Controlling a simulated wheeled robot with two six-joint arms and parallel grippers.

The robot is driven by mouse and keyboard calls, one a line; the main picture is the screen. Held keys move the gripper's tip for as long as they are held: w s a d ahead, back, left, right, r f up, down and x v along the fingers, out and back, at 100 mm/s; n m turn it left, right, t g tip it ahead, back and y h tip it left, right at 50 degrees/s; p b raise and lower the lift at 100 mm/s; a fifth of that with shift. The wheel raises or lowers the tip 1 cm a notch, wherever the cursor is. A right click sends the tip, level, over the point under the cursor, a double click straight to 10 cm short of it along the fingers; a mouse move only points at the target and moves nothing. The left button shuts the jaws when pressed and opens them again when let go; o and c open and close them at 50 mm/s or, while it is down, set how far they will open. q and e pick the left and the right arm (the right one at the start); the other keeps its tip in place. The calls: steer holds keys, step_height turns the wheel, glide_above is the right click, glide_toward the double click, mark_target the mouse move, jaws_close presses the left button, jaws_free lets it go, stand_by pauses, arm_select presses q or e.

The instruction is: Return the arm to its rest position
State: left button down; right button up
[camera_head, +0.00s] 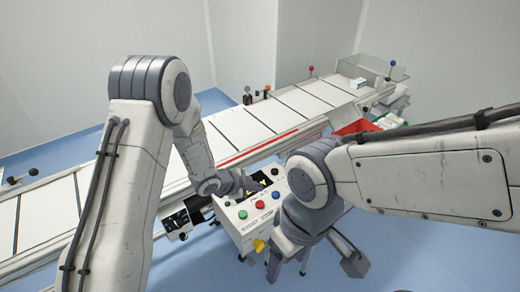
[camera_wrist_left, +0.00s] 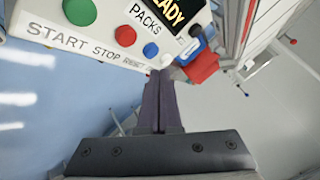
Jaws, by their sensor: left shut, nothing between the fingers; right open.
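My left gripper (camera_head: 240,184) is over the far edge of the white control box (camera_head: 247,232), beside its dark display. In the left wrist view its two fingers (camera_wrist_left: 160,76) are pressed together with nothing between them.
A long white conveyor (camera_head: 240,128) runs diagonally behind the box. A red bin (camera_head: 355,128) stands at its right side, partly behind my right arm. Blue floor (camera_head: 420,255) is clear at lower right.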

arm_select(q)
steer(key=shift+r, duration=0.3)
steer(key=s+a+r+n+y, duration=0.1)
steer(key=s+r+n+y, duration=0.35)
steer(key=s+r, duration=0.35)
steer(key=s+a+r+n+g, duration=0.1)
steer(key=s+r+n+g, duration=0.2)
steer(key=s, duration=0.8)
steer(key=s+a+r+n+g+y, duration=0.1)
steer(key=s+r+n+g, duration=0.2)
steer(key=s, duration=0.9)
step_height(320, 180, up, 3)
steer(key=shift+s+a+f+n, duration=0.1)
steer(key=shift+s+a+n, duration=0.1)
steer(key=shift+a+n, duration=0.15)
